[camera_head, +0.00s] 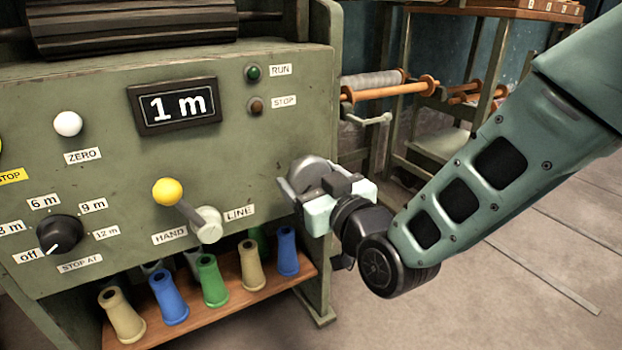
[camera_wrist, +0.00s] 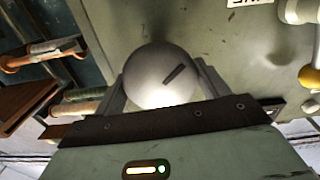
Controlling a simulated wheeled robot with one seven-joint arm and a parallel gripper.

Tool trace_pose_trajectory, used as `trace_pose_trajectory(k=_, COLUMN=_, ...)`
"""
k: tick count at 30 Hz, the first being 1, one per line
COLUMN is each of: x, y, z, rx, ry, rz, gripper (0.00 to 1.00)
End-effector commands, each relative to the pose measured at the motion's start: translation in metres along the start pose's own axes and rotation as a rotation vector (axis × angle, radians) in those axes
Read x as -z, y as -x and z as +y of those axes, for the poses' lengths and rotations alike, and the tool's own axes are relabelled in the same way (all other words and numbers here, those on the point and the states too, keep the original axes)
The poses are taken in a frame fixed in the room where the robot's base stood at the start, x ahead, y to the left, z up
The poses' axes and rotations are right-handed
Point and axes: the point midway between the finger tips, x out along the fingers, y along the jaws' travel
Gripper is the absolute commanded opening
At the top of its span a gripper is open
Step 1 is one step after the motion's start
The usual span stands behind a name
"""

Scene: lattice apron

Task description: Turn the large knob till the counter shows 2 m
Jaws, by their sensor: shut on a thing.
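The large knob (camera_head: 311,173) is a grey round knob at the right end of the green machine's front panel. My gripper (camera_head: 338,203) is shut on it from the front and hides part of it. In the wrist view the knob (camera_wrist: 160,76) shows as a pale disc with a dark slanted index mark, with a finger of my gripper (camera_wrist: 160,92) on each side. The counter (camera_head: 178,106) is a dark framed display on the panel and reads 1 m.
Left of the knob are a yellow-tipped HAND/LINE lever (camera_head: 168,192), a white ZERO button (camera_head: 68,124) and a black STOP AT dial (camera_head: 60,235) pointing at off. Several coloured bobbins (camera_head: 212,280) stand on a shelf below. A spool rack (camera_head: 390,88) is at the right.

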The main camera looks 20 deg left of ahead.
Motion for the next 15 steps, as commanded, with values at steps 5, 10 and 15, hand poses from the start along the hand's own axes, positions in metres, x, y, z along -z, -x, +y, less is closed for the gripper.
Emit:
trace_pose_trajectory(k=5, x=-0.0001, y=0.0001, z=0.0009, rx=-0.001, ry=-0.107, rz=-0.001, gripper=0.51)
trace_pose_trajectory(k=10, x=-0.0003, y=0.0002, z=0.0010, rx=-0.001, ry=-0.254, rz=-0.002, gripper=0.51)
trace_pose_trajectory(k=15, x=-0.0001, y=0.0002, z=0.0012, rx=-0.001, ry=-0.416, rz=-0.002, gripper=0.51)
